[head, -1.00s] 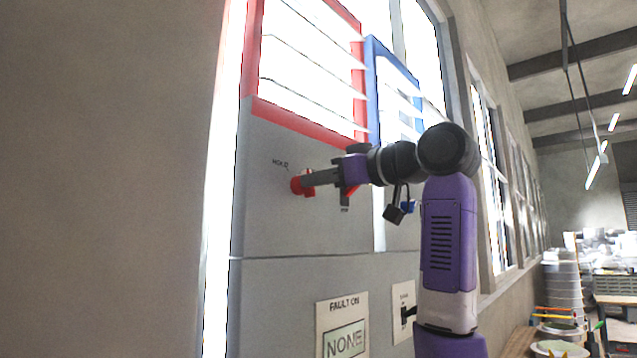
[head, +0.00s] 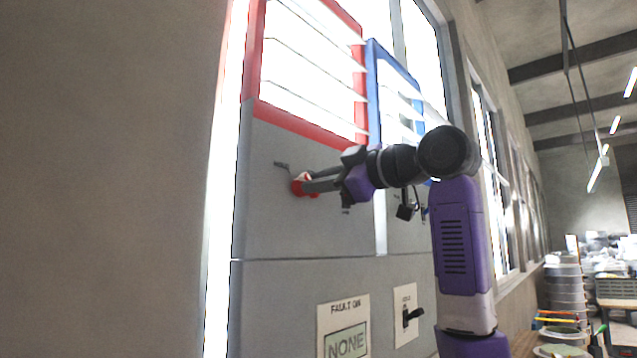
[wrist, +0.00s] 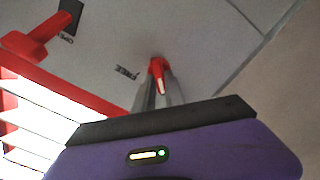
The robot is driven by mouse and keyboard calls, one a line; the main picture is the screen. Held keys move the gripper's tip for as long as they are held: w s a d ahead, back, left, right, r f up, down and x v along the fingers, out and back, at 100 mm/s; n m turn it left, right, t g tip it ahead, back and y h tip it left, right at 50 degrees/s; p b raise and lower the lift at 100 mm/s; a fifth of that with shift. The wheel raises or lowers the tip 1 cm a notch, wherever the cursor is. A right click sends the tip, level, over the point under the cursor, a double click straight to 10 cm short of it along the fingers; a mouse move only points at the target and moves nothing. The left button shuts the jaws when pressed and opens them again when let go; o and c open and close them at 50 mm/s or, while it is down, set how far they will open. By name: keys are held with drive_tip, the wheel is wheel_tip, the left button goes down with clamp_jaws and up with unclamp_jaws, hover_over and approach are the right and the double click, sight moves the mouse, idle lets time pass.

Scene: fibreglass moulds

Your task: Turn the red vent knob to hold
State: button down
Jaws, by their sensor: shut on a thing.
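The red vent knob (head: 298,187) sits on the grey panel below the red-framed louvre, left of my gripper in the head view. My gripper (head: 310,186) reaches it from the right, its fingers shut on it. In the wrist view the knob (wrist: 157,66) shows between the two fingertips (wrist: 158,88), with a pale pointer line on its face. A small dark label (wrist: 126,73) lies beside the knob, too blurred to read for sure. The far side of the knob is hidden by the fingers.
The red-framed louvre (head: 259,95) is above the knob and a blue-framed one (head: 371,85) is to its right. A red lever handle (wrist: 33,42) is nearby in the wrist view. Below are a "NONE" plate (head: 345,343) and a switch plate (head: 401,330).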

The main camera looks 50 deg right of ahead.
idle(0.3)
drive_tip(key=c, duration=1.4)
unclamp_jaws()
drive_tip(key=shift+s, duration=0.1)
drive_tip(key=s+b, duration=0.3)
drive_tip(key=s, duration=0.4)
drive_tip(key=shift+s, duration=0.35)
drive_tip(key=shift+d, duration=0.1)
